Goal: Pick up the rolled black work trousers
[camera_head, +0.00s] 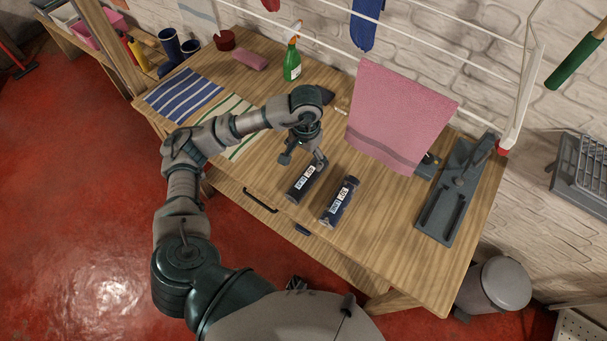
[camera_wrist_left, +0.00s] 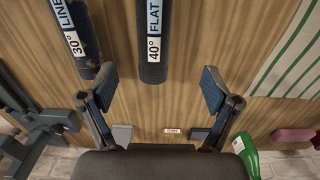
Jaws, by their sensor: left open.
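Two dark rolls with white labels lie side by side on the wooden table. The plain black one, the rolled black work trousers (camera_head: 293,193), is the left roll in the head view. It carries a 40° label in the left wrist view (camera_wrist_left: 154,66). The other, a mottled dark blue roll (camera_head: 350,188), lies to its right; its label reads 30° in the left wrist view (camera_wrist_left: 88,57). My left gripper (camera_head: 304,161) is open and empty near the far end of the black roll. In the left wrist view that roll's end lies between the spread fingertips (camera_wrist_left: 156,88).
The wooden table (camera_head: 390,245) is clear in front of the rolls. A green spray bottle (camera_head: 292,65) and striped cloths (camera_head: 184,95) are at the back left.

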